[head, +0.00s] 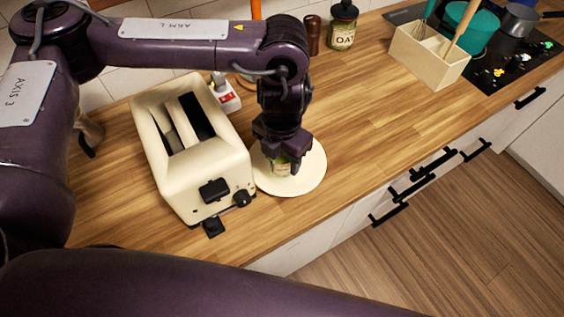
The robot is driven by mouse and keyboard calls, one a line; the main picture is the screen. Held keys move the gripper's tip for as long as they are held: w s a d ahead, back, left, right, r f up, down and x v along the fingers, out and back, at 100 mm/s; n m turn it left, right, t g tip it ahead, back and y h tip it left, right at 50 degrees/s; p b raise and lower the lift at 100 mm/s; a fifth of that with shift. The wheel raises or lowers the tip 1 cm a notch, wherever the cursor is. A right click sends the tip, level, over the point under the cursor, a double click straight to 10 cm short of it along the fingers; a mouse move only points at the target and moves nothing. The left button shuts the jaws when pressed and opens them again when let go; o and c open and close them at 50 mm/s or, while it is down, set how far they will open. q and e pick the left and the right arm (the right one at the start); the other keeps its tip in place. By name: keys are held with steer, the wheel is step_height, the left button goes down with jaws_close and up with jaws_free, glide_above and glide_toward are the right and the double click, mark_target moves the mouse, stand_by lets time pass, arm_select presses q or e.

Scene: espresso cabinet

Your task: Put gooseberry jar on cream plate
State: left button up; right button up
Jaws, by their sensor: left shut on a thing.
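The cream plate (311,176) lies on the wooden counter, just right of the toaster. My left gripper (283,168) points down over the plate and is shut on the gooseberry jar (279,169). The jar is small and greenish with a pale label, and it is within the plate's outline. The fingers hide much of it, and I cannot tell whether its base touches the plate. My right gripper is not in the head view.
A cream toaster (192,150) stands close to the plate's left side. A power strip (226,95), an oats jar (342,26), a utensil box (429,58) and a hob (510,55) are farther back. The counter right of the plate is clear.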

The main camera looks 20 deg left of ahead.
mark_target(282, 166)
arm_select(q)
step_height(282, 166, down, 3)
steer(key=shift+f+p, duration=0.1)
steer(key=shift+p, duration=0.25)
steer(key=shift+f+b, duration=0.2)
steer(key=shift+b, duration=0.1)
steer(key=o, duration=1.2)
steer(key=shift+r, duration=0.1)
